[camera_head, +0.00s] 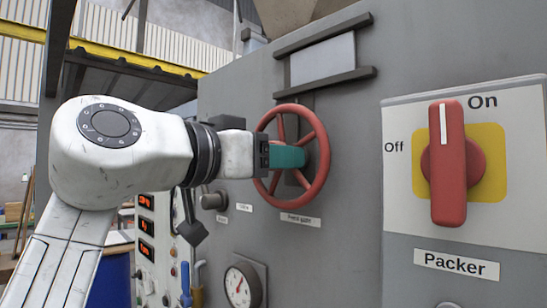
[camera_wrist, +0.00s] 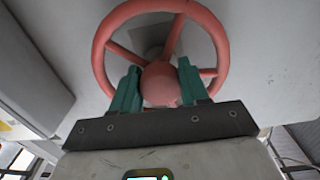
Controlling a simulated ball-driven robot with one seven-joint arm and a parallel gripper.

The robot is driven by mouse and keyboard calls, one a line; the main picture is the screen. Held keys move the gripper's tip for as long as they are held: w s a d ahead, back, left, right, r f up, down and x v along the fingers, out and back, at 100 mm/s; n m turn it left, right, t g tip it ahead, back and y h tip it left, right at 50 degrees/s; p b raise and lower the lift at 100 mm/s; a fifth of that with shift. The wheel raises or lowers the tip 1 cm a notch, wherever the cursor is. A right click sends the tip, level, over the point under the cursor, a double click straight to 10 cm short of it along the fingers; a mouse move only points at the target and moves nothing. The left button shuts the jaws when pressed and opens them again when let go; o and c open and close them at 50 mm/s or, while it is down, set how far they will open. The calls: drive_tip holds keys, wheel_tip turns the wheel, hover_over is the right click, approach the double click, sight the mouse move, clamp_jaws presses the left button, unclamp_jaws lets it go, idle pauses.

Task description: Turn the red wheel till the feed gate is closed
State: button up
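The red wheel (camera_head: 322,168) stands upright on the grey cabinet front, above a small label (camera_head: 300,219) that appears to read "Feed gate". My gripper (camera_head: 305,157) reaches into the wheel from the left. In the wrist view, the teal fingers of my gripper (camera_wrist: 160,72) are apart, one on each side of the hub of the red wheel (camera_wrist: 160,84). They sit very close to the hub; contact is not clear. Spokes show around the hub. A light grey plate (camera_head: 323,60) sits between two dark rails above the wheel; whether it is the feed gate is not clear.
A red Packer switch (camera_head: 447,163), its white mark pointing up, is to the right. A round gauge (camera_head: 242,286) sits below the wheel. A panel with red displays (camera_head: 146,225), a dark lever and knobs lies behind my arm on the left.

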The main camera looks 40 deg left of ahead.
clamp_jaws()
